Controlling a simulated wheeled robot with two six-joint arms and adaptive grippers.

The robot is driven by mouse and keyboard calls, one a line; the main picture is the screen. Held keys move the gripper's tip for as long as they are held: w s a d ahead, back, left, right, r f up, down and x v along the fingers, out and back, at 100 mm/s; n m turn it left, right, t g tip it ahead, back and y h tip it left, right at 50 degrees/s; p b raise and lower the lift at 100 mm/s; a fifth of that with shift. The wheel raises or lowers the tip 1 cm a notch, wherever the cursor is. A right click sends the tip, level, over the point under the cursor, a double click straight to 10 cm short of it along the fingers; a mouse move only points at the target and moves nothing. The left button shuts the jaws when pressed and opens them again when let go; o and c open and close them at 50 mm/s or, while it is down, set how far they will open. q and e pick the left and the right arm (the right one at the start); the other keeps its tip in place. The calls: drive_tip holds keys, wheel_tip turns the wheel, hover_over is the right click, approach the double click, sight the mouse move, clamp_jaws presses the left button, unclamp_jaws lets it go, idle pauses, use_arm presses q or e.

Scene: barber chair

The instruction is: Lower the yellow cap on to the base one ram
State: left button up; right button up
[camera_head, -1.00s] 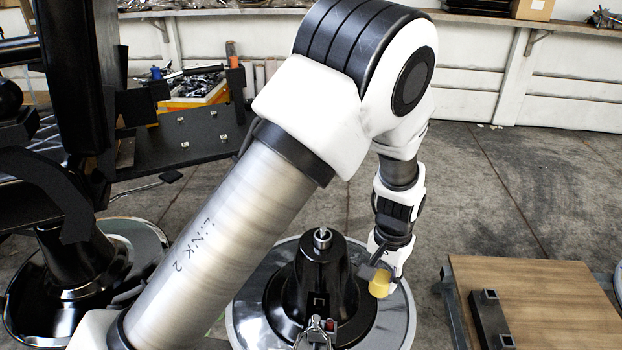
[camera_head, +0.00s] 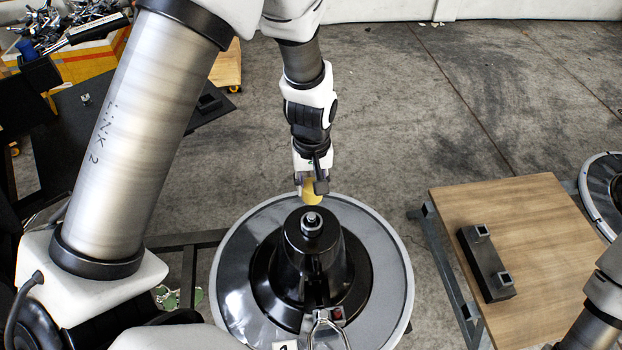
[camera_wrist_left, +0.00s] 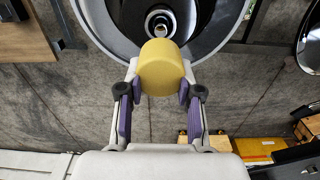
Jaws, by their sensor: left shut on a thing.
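The yellow cap (camera_head: 311,191) is held between the fingers of my left gripper (camera_head: 312,186). In the left wrist view the cap (camera_wrist_left: 161,68) sits between both fingertips of the left gripper (camera_wrist_left: 160,84). Base one (camera_head: 310,250) is a black cone on a round silver plate, with a label at its front edge. Its ram (camera_head: 311,222) is the short metal post at the top, which also shows in the left wrist view (camera_wrist_left: 160,23). In the head view the cap appears just behind and above the ram, apart from it. My right gripper is not in view.
A wooden table (camera_head: 545,225) with a black two-socket block (camera_head: 486,262) stands at the right. Another round base (camera_head: 604,180) is at the far right edge. A yellow bin of tools (camera_head: 85,62) is at the upper left. The floor behind base one is clear.

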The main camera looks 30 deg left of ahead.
use_arm(q)
drive_tip(key=shift+s+r, duration=0.1)
drive_tip(key=shift+s, duration=0.05)
drive_tip(key=shift+a+p, duration=0.1)
drive_tip(key=shift+p, duration=0.4)
drive_tip(key=shift+f+b, duration=1.75)
drive_tip(key=shift+f, duration=2.75)
drive_tip(key=shift+f+b, duration=0.35)
drive_tip(key=shift+f, duration=0.2)
drive_tip(key=o, duration=0.9)
wheel_tip(320, 180, up, 9)
drive_tip(key=p, duration=0.8)
drive_tip(key=shift+r+p, duration=0.1)
drive_tip(key=shift+p, duration=0.25)
